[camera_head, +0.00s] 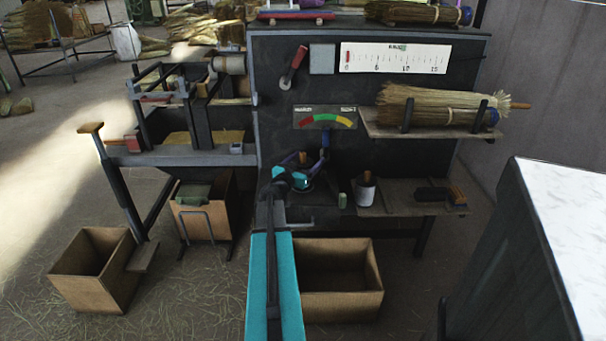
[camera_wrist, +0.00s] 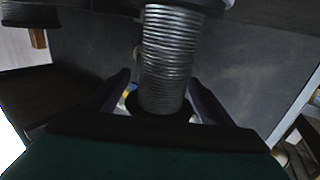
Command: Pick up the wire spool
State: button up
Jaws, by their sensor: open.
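The wire spool (camera_wrist: 168,55) fills the upper middle of the wrist view, a grey cylinder wound with many turns of shiny wire. It stands between the two dark fingers of my gripper (camera_wrist: 160,88), which are apart, with a finger on each side of it. In the head view my gripper (camera_head: 306,160) is in front of the dark panel, below the coloured gauge. I cannot clearly pick out the spool there.
To the right, a low shelf (camera_head: 408,211) holds a pale pot (camera_head: 366,192) and a dark brush-like tool (camera_head: 432,195). A higher shelf (camera_head: 425,129) carries a straw bundle (camera_head: 437,106). An open wooden box (camera_head: 343,304) stands below my arm.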

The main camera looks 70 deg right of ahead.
jog(key=shift+d, duration=0.2)
jog(key=shift+c, duration=0.2)
jog(key=c, duration=1.5)
